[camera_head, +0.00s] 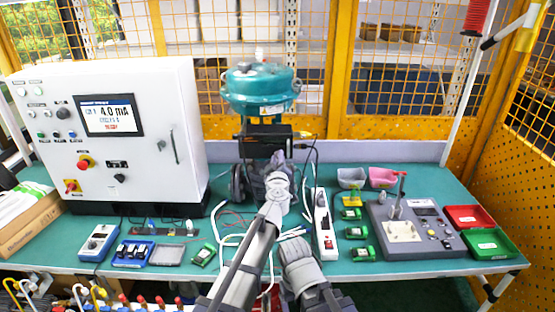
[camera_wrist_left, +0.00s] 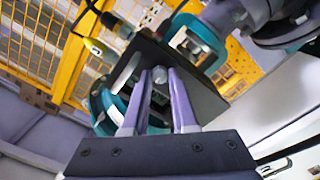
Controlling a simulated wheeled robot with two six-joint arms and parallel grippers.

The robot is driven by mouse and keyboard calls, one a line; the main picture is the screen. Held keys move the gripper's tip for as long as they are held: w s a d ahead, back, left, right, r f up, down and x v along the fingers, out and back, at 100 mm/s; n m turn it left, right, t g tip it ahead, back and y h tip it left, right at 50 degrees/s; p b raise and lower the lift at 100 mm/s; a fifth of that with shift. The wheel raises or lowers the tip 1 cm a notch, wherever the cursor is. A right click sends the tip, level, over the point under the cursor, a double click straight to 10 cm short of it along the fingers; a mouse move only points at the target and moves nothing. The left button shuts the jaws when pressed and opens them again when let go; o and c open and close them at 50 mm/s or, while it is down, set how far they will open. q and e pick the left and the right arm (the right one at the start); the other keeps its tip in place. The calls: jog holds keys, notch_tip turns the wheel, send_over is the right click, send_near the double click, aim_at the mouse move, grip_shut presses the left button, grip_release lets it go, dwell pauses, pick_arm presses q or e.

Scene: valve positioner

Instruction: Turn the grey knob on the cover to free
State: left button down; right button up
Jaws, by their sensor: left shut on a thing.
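The positioner's black cover (camera_head: 265,131) is below the teal actuator at the back middle of the bench. In the left wrist view the dark cover (camera_wrist_left: 195,85) fills the middle. The small grey knob (camera_wrist_left: 160,74) sits on it, between the tips of my left gripper (camera_wrist_left: 159,80). The two purple fingers are shut on the knob. In the head view my left gripper (camera_head: 277,164) is up against the front of the positioner, and my arm hides the knob there. The knob's marks cannot be read.
The teal actuator (camera_head: 260,88) stands above the positioner. A white control cabinet (camera_head: 160,150) showing 4.0 mA stands at the left. White cables and a power strip (camera_head: 324,225) lie mid-bench. A grey test unit (camera_head: 415,232) and red and green trays (camera_head: 488,243) are at right.

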pick_arm(q)
jog(key=shift+n, duration=4.6)
jog(key=c, duration=1)
grip_release()
jog(key=shift+s+a, duration=0.1)
jog(key=shift+s, duration=0.05)
